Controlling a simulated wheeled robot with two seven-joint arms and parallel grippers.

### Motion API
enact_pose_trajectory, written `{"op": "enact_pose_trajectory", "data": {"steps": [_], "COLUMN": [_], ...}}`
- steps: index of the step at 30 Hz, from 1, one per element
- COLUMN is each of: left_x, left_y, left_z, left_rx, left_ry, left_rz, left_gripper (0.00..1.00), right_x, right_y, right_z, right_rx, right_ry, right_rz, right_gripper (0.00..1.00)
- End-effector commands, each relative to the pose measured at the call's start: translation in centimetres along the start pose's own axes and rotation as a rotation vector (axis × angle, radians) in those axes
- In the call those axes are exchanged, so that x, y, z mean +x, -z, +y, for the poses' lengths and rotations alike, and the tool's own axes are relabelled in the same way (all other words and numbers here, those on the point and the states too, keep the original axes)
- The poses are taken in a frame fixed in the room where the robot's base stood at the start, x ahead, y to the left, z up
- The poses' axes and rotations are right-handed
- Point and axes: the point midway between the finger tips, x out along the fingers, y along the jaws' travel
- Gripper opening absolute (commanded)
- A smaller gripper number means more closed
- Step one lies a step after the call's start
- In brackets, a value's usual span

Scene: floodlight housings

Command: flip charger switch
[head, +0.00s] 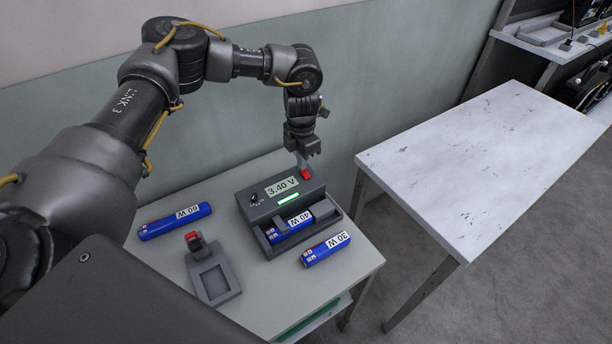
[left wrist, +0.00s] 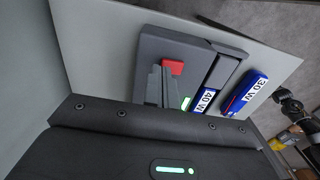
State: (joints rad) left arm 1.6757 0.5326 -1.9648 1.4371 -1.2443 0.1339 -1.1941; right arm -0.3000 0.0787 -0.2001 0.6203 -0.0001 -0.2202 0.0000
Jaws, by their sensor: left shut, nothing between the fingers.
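The charger (head: 268,209) is a dark grey box on the small table, with a display reading 3.40 V (head: 282,186) and a lit green bar (head: 289,198). Its red switch (head: 306,174) is at the top right corner; it also shows in the left wrist view (left wrist: 173,67). A blue 40 W battery (head: 290,227) lies in the charger's front bay. My left gripper (head: 303,162) is shut and empty, pointing down with its fingertips right at the red switch. I cannot tell whether they touch it. My right gripper is not in view.
A blue 60 W battery (head: 175,221) lies left of the charger, and a 30 W battery (head: 326,249) lies in front of its right side. A grey holder with a red part (head: 213,275) stands in front. A bare white table (head: 480,165) is at the right.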

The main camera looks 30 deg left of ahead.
Motion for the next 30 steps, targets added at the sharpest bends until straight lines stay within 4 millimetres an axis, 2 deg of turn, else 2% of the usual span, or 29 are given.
{"op": "enact_pose_trajectory", "data": {"steps": [11,15,20,30], "left_x": [1.3,0.9,-0.3,-4.0], "left_y": [0.0,0.0,0.0,0.0], "left_z": [0.0,0.0,0.0,0.0], "left_rx": [0.0,0.0,0.0,0.0], "left_ry": [0.0,0.0,0.0,0.0], "left_rz": [0.0,0.0,0.0,0.0], "left_gripper": [0.0,0.0,0.0,0.0], "right_x": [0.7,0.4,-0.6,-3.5], "right_y": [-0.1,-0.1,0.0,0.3], "right_z": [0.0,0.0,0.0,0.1], "right_rx": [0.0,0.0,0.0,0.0], "right_ry": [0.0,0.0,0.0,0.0], "right_rz": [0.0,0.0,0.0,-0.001], "right_gripper": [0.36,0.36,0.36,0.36]}}
